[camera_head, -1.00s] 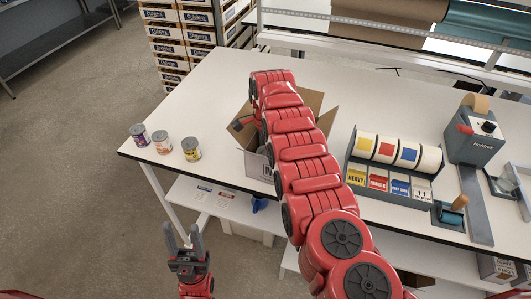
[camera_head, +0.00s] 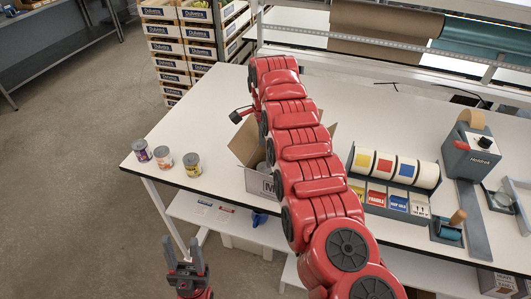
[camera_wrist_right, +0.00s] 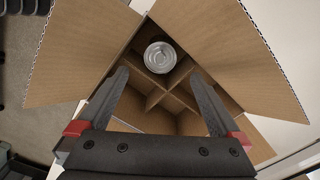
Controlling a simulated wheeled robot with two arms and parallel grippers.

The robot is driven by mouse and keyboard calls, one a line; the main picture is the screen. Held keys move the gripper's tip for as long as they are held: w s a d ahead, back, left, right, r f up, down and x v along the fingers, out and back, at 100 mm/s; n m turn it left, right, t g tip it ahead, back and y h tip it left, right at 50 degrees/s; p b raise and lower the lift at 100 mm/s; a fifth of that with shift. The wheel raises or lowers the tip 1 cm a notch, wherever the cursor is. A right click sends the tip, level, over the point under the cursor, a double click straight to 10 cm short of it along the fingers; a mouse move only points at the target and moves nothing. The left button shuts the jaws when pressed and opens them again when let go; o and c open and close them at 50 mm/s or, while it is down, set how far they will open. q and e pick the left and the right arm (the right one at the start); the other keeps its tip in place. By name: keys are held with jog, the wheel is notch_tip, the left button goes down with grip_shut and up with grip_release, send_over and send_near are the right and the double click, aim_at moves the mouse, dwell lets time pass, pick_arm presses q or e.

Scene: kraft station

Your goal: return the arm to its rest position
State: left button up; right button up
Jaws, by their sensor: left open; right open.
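My right arm (camera_head: 300,150) reaches across the table over a cardboard box (camera_head: 243,143), hiding much of it in the head view. Only a dark part of my right gripper (camera_head: 240,114) shows left of the arm there. In the right wrist view, my right gripper (camera_wrist_right: 160,78) is open, its fingers apart and empty above the open box (camera_wrist_right: 205,40). A can (camera_wrist_right: 160,57) stands in one of the box's divided compartments, beyond the fingertips; other compartments in view look empty. My left gripper (camera_head: 184,248) is open and empty, low in front of the table's left side.
Three cans (camera_head: 165,160) stand at the table's left front corner. A label dispenser (camera_head: 395,180) and a tape machine (camera_head: 470,150) stand to the right. Stacked crates (camera_head: 185,45) are behind the table.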

notch_tip(320, 180, up, 6)
jog(key=p, duration=0.3)
dwell(0.5)
